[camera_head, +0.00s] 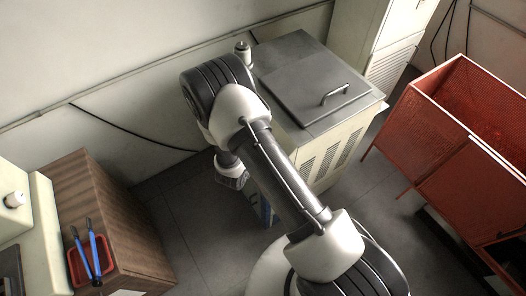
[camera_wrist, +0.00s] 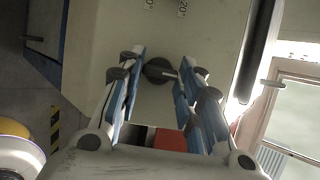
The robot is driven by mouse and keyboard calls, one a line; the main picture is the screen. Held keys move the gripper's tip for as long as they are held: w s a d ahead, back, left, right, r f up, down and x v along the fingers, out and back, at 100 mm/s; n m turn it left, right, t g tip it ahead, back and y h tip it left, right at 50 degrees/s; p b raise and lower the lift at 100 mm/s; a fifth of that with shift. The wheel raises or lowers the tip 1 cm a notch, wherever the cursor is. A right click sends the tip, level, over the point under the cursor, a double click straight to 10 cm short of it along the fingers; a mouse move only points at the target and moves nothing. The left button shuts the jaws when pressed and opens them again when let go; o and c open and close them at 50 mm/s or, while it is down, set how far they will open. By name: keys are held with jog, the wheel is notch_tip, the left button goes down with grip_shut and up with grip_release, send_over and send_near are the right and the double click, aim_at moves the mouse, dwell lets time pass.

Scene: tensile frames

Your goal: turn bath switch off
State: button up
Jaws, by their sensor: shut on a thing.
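My gripper (camera_wrist: 160,78) shows in the wrist view, its two blue-padded fingers on either side of a dark round knob (camera_wrist: 157,68). The jaws are shut on this knob, which has a pale pointer line on its face. The knob sits on a cream panel (camera_wrist: 213,30) with small printed markings, one reading like "20". In the head view, a cream cabinet with a grey handled lid (camera_head: 300,72) stands beyond my arm. My gripper is mostly hidden behind my arm there, low beside the cabinet's left side, and the knob is hidden.
A red mesh bin (camera_head: 440,130) stands right of the cabinet. At left, a wooden cabinet (camera_head: 110,215) bears a red tray (camera_head: 75,268) with blue-handled tools (camera_head: 95,255). Grey floor (camera_head: 185,205) is open between them. The wrist view shows a yellow-black strip (camera_wrist: 55,128) at left.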

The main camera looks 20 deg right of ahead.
dwell(0.5)
jog(key=o, duration=1.1)
jog(key=shift+c, duration=0.2)
jog(key=shift+r, duration=0.1)
jog(key=v, duration=1.2)
jog(key=shift+d, duration=0.1)
